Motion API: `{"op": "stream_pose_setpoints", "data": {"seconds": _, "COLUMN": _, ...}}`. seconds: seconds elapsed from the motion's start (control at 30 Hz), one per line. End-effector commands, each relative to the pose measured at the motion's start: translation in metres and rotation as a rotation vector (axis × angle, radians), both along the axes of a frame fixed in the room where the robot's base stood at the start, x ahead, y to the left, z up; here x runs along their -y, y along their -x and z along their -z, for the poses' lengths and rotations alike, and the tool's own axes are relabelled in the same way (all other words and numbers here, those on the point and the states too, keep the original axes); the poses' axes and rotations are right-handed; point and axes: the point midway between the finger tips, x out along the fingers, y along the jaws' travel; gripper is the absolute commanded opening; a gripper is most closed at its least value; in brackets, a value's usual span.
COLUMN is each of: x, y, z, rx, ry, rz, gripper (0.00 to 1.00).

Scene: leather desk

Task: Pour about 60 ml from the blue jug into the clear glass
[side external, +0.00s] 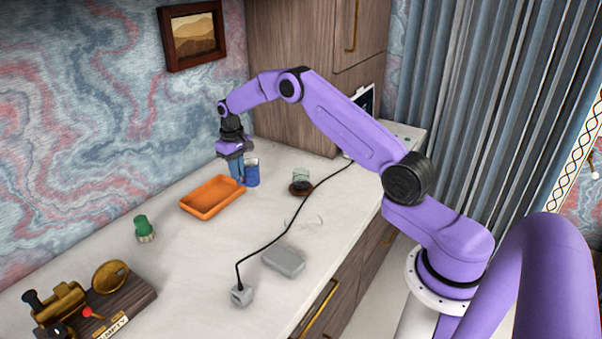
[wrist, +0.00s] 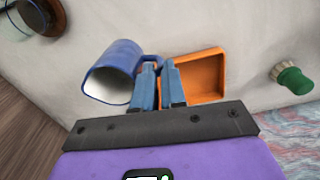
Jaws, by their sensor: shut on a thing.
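The blue jug (side external: 252,173) looks upright at the far part of the desk in the side view. In the wrist view the jug (wrist: 112,75) shows its pale open inside, with its handle toward my fingers. My gripper (side external: 237,172) is beside the jug, pointing down. Its blue fingers (wrist: 159,72) are shut on the jug's handle. I cannot tell whether the jug's base touches the desk. The clear glass (side external: 301,175) stands on a dark round coaster (side external: 299,190), right of the jug. The glass (wrist: 42,16) is partly cut off at the wrist view's upper left corner.
An orange tray (side external: 212,197) lies close left of the jug. A green-topped bottle (side external: 144,229) stands further left. A black cable runs past the glass to a small grey cube (side external: 241,295). A grey box (side external: 284,262) lies nearer. Brass equipment (side external: 90,300) sits front left.

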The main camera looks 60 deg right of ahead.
Motion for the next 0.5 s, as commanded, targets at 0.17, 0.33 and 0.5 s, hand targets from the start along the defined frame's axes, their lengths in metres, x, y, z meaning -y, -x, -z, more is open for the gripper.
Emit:
{"op": "stream_pose_setpoints", "data": {"seconds": 0.17, "x": 0.017, "y": -0.014, "z": 0.011, "rx": 0.002, "ry": 0.002, "rz": 0.172, "gripper": 0.00}}
{"op": "stream_pose_setpoints", "data": {"seconds": 0.33, "x": 0.032, "y": -0.023, "z": 0.021, "rx": 0.001, "ry": 0.004, "rz": 0.335, "gripper": 0.00}}
{"op": "stream_pose_setpoints", "data": {"seconds": 0.5, "x": 0.048, "y": -0.029, "z": 0.031, "rx": 0.002, "ry": 0.006, "rz": 0.497, "gripper": 0.00}}
